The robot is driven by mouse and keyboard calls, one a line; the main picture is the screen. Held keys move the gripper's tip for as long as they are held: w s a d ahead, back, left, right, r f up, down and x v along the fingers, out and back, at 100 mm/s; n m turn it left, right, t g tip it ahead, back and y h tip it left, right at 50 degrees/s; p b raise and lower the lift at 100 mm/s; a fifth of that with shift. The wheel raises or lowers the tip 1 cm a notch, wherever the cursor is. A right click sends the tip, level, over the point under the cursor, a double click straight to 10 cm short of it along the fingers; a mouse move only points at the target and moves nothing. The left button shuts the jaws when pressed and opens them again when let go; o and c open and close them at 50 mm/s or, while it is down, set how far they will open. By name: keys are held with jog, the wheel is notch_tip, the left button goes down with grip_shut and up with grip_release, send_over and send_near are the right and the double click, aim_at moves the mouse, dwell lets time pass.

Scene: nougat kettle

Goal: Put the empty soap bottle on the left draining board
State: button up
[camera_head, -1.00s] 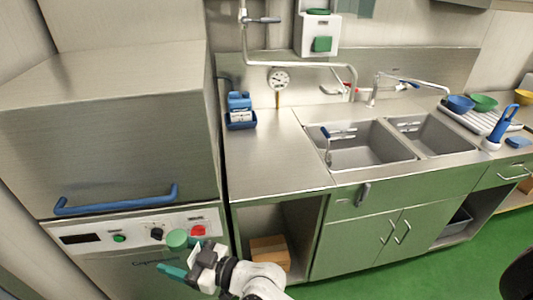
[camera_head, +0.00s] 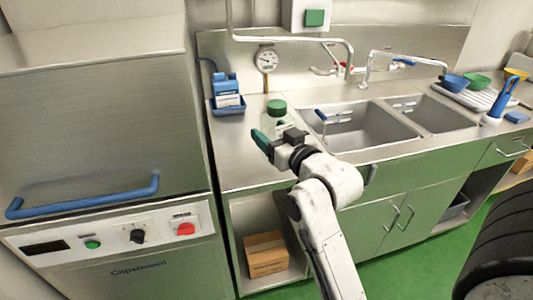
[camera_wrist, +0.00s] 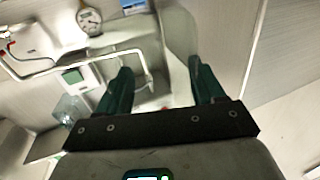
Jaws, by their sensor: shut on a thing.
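The soap bottle (camera_head: 277,122) is clear and pale with a green cap, and looks upright. My gripper (camera_head: 270,138), with green fingers, is shut on it; the fingers partly hide its body. In the wrist view, its pale, see-through body (camera_wrist: 178,60) shows between the two fingers. The left draining board (camera_head: 245,172) is the bare steel top between the dishwasher and the sinks. The bottle appears in front of or over this board in the head view. I cannot tell how high its base is, as my gripper hides it.
The sink basin (camera_head: 365,133) lies to the right. The steel dishwasher (camera_head: 100,110) rises on the left. The board's middle and front look clear.

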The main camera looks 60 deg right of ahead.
jog(key=s+d+r+m+g+h+b, duration=0.25)
jog(key=s+d+h, duration=0.2)
jog(key=s, duration=0.45)
jog(key=shift+m+g+y, duration=0.25)
jog(key=shift+m+g, duration=0.2)
jog(key=shift+w+d+f+b, duration=0.25)
jog(key=shift+w+d+f, duration=0.85)
jog(key=shift+w+f, duration=1.1)
jog(key=shift+w+d+f+b, duration=0.3)
jog(key=shift+w+d+f, duration=0.8)
jog(key=shift+w+f, duration=1.1)
jog(key=shift+w+d+f+b, duration=0.25)
jog(key=shift+w+d+f, duration=0.85)
jog(key=shift+w+f, duration=1.05)
jog(key=shift+s+f, duration=0.25)
jog(key=shift+f, duration=0.15)
jog(key=o, duration=1)
